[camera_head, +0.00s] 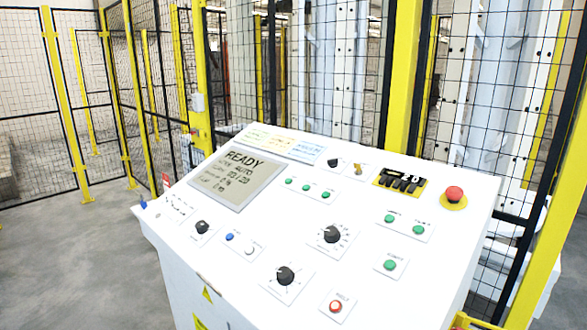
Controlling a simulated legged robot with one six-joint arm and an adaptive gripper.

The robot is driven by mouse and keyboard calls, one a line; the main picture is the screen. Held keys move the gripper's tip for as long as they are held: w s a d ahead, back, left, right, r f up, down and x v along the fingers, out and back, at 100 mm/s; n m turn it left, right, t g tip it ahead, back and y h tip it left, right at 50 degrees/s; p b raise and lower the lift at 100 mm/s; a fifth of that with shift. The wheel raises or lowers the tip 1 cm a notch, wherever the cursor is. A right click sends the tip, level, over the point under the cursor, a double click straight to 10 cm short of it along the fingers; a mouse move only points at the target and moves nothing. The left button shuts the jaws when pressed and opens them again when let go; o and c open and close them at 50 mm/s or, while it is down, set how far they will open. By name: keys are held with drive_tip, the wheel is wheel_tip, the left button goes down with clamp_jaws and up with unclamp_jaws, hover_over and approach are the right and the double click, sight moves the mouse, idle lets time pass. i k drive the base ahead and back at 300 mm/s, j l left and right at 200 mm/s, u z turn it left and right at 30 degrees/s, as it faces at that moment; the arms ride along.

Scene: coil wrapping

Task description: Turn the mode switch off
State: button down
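A white sloped control console (245,240) fills the middle of the head view. Several black rotary knobs sit on it: a small one at the left (202,226), one near the front (285,275), one in the middle (331,234) and a small one at the back (333,162). A brass-coloured key-like switch (358,170) is beside the back knob. The labels are too small to read, so I cannot tell which is the mode switch. The display (238,178) reads READY, with a line that looks like AUTO. My gripper is not in view.
A red emergency-stop button (454,194) on a yellow base is at the back right, beside a yellow-and-black counter (399,182). A red button (336,306) is at the front. Several green buttons are at the right. Yellow-framed mesh fencing (63,105) stands behind; grey floor (75,250) is open at left.

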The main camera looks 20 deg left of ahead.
sight(333, 163)
drive_tip(key=k+j, duration=0.4)
drive_tip(key=j, duration=0.3)
drive_tip(key=k+j+z, duration=0.1)
drive_tip(key=j, duration=0.3)
drive_tip(key=k+j, duration=0.1)
drive_tip(key=j, duration=0.3)
drive_tip(key=k+j, duration=0.1)
drive_tip(key=j, duration=0.3)
drive_tip(key=i+j, duration=0.15)
drive_tip(key=j, duration=0.2)
drive_tip(key=i+j+z, duration=0.1)
drive_tip(key=j, duration=0.25)
drive_tip(key=i+j, duration=0.15)
drive_tip(key=j, duration=0.2)
drive_tip(key=i+j+z, duration=0.1)
drive_tip(key=j, duration=0.25)
